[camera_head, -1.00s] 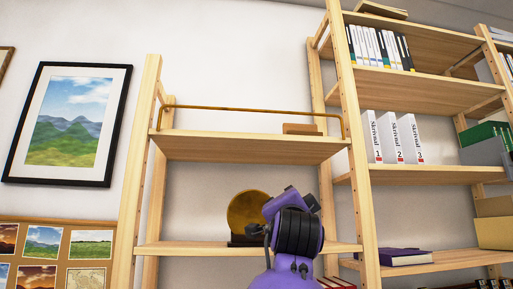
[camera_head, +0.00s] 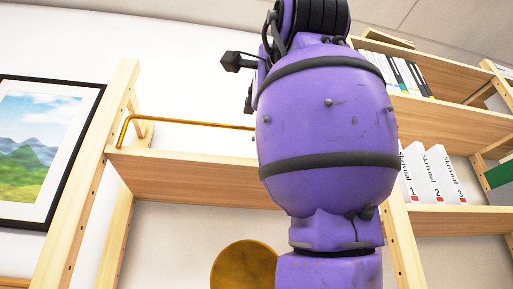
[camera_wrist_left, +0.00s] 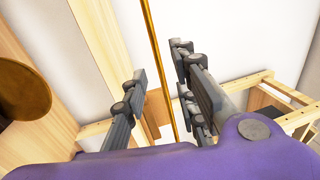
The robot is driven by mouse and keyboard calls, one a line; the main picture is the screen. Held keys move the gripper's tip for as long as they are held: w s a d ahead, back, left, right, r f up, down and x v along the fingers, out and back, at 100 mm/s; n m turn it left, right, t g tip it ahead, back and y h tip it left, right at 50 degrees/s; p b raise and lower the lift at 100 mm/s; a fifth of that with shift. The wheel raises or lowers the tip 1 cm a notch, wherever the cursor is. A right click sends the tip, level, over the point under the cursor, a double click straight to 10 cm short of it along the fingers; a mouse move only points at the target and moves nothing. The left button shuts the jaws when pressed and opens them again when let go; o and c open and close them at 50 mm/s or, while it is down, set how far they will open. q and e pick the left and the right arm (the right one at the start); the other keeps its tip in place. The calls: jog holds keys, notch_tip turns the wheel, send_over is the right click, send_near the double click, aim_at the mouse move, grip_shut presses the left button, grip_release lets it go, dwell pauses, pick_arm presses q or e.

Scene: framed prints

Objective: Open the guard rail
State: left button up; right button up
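The guard rail (camera_head: 190,122) is a thin brass bar along the front of the upper shelf (camera_head: 195,170) in the head view. My purple arm hides its right part. In the left wrist view the rail (camera_wrist_left: 154,25) runs lengthwise between the two dark fingers of my left gripper (camera_wrist_left: 160,85). The fingers are apart, with a gap on each side of the rail. I cannot tell how deep the rail sits between them. In the head view the left gripper's fingers are not visible. My right gripper is in neither view.
A round brass disc (camera_head: 243,268) stands on the lower shelf, partly behind my arm, and shows in the left wrist view (camera_wrist_left: 20,90). Numbered white binders (camera_head: 432,172) stand on the right bookcase. A framed landscape (camera_head: 40,145) hangs at the left.

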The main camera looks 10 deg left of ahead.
pick_arm(q)
jog(key=x, duration=0.6)
jog(key=shift+a+f, duration=0.1)
jog(key=shift+s, duration=0.1)
grip_shut()
